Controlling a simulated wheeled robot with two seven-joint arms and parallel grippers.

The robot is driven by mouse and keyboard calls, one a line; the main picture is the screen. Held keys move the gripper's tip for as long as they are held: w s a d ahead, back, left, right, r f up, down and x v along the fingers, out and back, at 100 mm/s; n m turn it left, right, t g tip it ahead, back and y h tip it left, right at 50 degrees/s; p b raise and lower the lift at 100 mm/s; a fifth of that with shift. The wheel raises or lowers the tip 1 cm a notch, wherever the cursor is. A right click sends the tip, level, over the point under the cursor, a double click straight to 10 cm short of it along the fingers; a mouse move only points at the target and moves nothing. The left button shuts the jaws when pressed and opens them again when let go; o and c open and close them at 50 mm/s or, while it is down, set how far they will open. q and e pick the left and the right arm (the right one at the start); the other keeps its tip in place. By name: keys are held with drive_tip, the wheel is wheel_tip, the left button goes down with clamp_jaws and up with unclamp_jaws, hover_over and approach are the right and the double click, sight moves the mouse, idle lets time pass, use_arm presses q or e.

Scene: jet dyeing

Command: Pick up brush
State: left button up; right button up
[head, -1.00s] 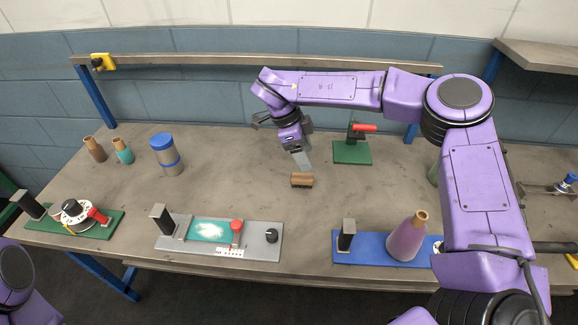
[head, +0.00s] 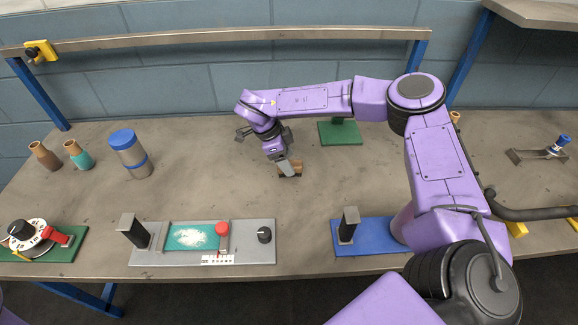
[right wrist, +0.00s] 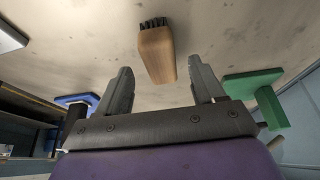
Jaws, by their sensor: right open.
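The brush (head: 291,170) lies on the table near its middle, partly hidden by my right gripper in the head view. In the right wrist view the brush (right wrist: 156,54) shows a wooden body and dark bristles, and sits ahead of and between the two fingers. My right gripper (head: 284,167) is open and empty, just above the brush; its fingers (right wrist: 161,88) stand apart on either side in the right wrist view. I cannot tell whether a finger touches the brush. My left gripper is not in view.
A green stand (head: 340,133) is behind the brush. A grey panel (head: 255,230) with a red knob and a blue board (head: 368,237) line the front edge. A blue-lidded canister (head: 130,155) and two bottles (head: 45,155) stand at left. Table around the brush is clear.

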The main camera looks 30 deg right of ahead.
drive_tip(key=x, duration=0.2)
drive_tip(key=shift+d+f, duration=0.15)
drive_tip(key=shift+f, duration=0.2)
drive_tip(key=c, duration=1.1)
wheel_tip(320, 180, up, 3)
drive_tip(key=shift+w+f, duration=0.1)
drive_tip(key=shift+w, duration=0.05)
drive_tip(key=s+a+r+b, duration=0.1)
drive_tip(key=s+a+r, duration=0.1)
drive_tip(key=a+r, duration=0.1)
drive_tip(key=s+a+r+b, duration=0.1)
drive_tip(key=s+a+r, duration=0.2)
drive_tip(key=a+r, duration=0.1)
drive_tip(key=s+a+r+b, duration=0.1)
drive_tip(key=s+a+r, duration=0.2)
drive_tip(key=a, duration=0.1)
drive_tip(key=shift+s+a+r, duration=0.15)
drive_tip(key=shift+a, duration=0.15)
drive_tip(key=o, duration=0.4)
drive_tip(key=shift+c, duration=1.2)
